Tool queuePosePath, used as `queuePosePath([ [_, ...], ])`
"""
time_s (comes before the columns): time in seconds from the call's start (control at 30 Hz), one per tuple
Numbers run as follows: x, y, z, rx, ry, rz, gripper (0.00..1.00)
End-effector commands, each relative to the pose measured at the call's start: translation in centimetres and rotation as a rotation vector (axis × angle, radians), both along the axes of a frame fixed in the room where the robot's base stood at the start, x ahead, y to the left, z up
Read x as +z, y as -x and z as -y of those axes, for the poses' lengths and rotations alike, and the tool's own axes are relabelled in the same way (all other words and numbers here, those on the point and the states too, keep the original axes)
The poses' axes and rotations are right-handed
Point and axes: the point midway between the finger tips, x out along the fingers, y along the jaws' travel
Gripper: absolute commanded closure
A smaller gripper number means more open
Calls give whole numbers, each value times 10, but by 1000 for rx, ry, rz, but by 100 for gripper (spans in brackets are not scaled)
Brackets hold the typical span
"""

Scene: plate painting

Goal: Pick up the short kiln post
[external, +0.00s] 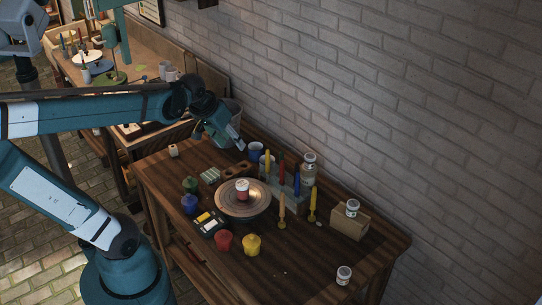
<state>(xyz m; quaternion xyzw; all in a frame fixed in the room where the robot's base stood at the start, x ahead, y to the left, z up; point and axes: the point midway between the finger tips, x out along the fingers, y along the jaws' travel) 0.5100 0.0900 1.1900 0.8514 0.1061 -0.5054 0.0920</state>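My gripper (238,142) points down over the back part of the dark wooden table (165,198), near a blue cup (256,150). It is small in the external view, and I cannot tell whether its fingers are open or shut. A small cream block or cylinder (173,150) stands near the table's left end, to the left of my gripper and apart from it. It may be the short kiln post, but its details are too small to be sure. No other thing is clearly a kiln post.
A round turntable (232,209) holds a small red-and-white jar (242,190). Red (223,241), yellow (251,244), blue (189,204) and green (190,184) pots surround it. Upright coloured brushes or tapers stand behind, near a tan block (348,224). A brick wall (400,100) bounds the back.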

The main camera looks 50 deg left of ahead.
Motion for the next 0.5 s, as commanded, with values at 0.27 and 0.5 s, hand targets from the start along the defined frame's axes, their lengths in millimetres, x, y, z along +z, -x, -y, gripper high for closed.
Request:
queuePosePath([
  [0.27, -8, -29, -49, 118, 30, -46, 61],
  [0.5, -19, -50, -94, 219, 59, -86, 61],
])
